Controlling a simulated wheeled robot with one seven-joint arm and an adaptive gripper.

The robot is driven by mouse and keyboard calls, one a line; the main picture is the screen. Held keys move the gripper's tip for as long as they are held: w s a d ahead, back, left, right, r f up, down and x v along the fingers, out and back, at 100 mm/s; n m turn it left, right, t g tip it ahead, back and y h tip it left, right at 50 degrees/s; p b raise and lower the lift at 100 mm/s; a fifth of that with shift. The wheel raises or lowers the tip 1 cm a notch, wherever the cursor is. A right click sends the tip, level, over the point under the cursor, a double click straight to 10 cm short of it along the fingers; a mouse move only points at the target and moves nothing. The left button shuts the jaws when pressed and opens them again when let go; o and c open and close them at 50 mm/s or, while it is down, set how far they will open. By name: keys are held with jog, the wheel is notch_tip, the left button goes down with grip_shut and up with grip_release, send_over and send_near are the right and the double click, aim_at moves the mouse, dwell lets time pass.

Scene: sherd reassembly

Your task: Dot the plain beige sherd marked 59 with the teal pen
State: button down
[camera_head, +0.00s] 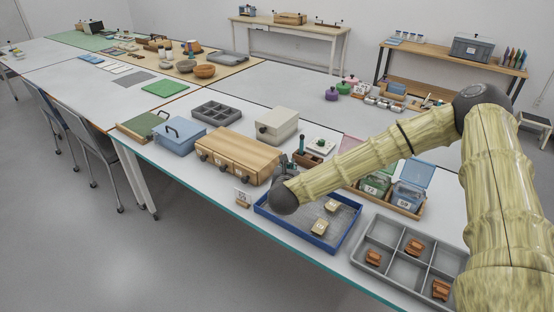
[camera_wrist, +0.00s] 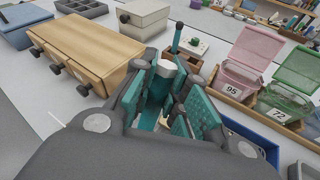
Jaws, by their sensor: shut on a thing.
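My gripper (camera_wrist: 168,95) is shut on an upright teal pen with a white end (camera_wrist: 166,68), between its teal-padded fingers in the wrist view. In the head view my gripper (camera_head: 284,168) is by the right end of the wooden box, partly hidden by my wrist; the pen's tip cannot be seen. Two beige sherds lie in the blue-rimmed tray (camera_head: 331,247), in front of and right of my wrist: a nearer one (camera_head: 320,227) and a farther one (camera_head: 332,206). Both have small dark marks, too small to read, so I cannot tell which is 59.
The wooden box (camera_head: 237,157) stands left of my gripper. A small wooden holder (camera_wrist: 188,59) with a teal upright item (camera_wrist: 178,35) is just beyond. Lidded bins marked 95 (camera_wrist: 236,82) and 72 (camera_wrist: 282,106) stand right. A grey divided tray (camera_head: 399,275) holds orange-brown sherds.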

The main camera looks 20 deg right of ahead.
jog(key=shift+s+d, duration=0.1)
jog(key=shift+d, duration=0.05)
jog(key=shift+s, duration=0.2)
jog(key=shift+a+f, duration=0.15)
jog(key=shift+a, duration=0.1)
jog(key=shift+w+a+f+b, duration=0.2)
jog(key=shift+w+f, duration=0.05)
jog(key=shift+f, duration=0.2)
jog(key=shift+w+a+f+b, duration=0.15)
jog(key=shift+w+f, duration=0.05)
jog(key=shift+f, duration=0.25)
jog(key=shift+s+d+f, duration=0.15)
jog(key=shift+f, duration=0.5)
notch_tip(320, 180, down, 2)
jog(key=shift+f+b, duration=0.1)
jog(key=shift+b, duration=0.4)
jog(key=shift+f+b, duration=0.7)
jog(key=shift+b, duration=0.45)
dwell(1.6)
